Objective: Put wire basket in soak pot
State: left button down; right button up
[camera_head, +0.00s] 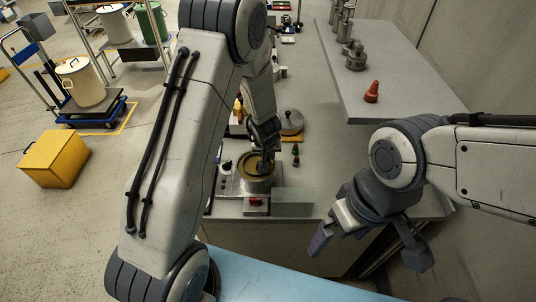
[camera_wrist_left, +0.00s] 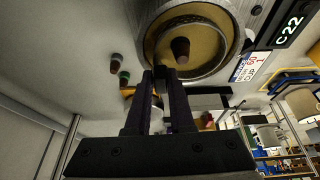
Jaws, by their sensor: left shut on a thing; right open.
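A round metal pot (camera_head: 258,184) stands on the grey bench, below the left gripper. In the left wrist view its metal wall (camera_wrist_left: 232,12) surrounds a round golden-brown surface (camera_wrist_left: 212,50) with a dark stub at its centre. I cannot tell whether this surface is the wire basket or the pot's contents. My left gripper (camera_head: 264,163) is over the pot's mouth; its fingertips (camera_wrist_left: 161,76) are shut on a small dark piece at the golden surface's edge, possibly the basket's handle. My right gripper (camera_head: 366,248) is open and empty, right of the bench front.
A tan disc with a dark knob (camera_head: 291,122) lies behind the pot. Small bottles (camera_head: 296,155) stand right of it. A yellow box (camera_head: 53,158) and a cart (camera_head: 92,110) stand on the floor at left.

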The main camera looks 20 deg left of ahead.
aim_at(256, 162)
pick_arm(q)
jog(key=shift+f+b, duration=1.1)
jog(key=shift+f, duration=0.15)
jog(key=shift+f, duration=0.5)
dwell(1.3)
jog(key=c, duration=0.7)
grip_release()
jog(key=shift+d+b, duration=0.1)
jog(key=shift+b, duration=0.2)
jog(key=c, duration=0.4)
jog(key=shift+r, duration=0.1)
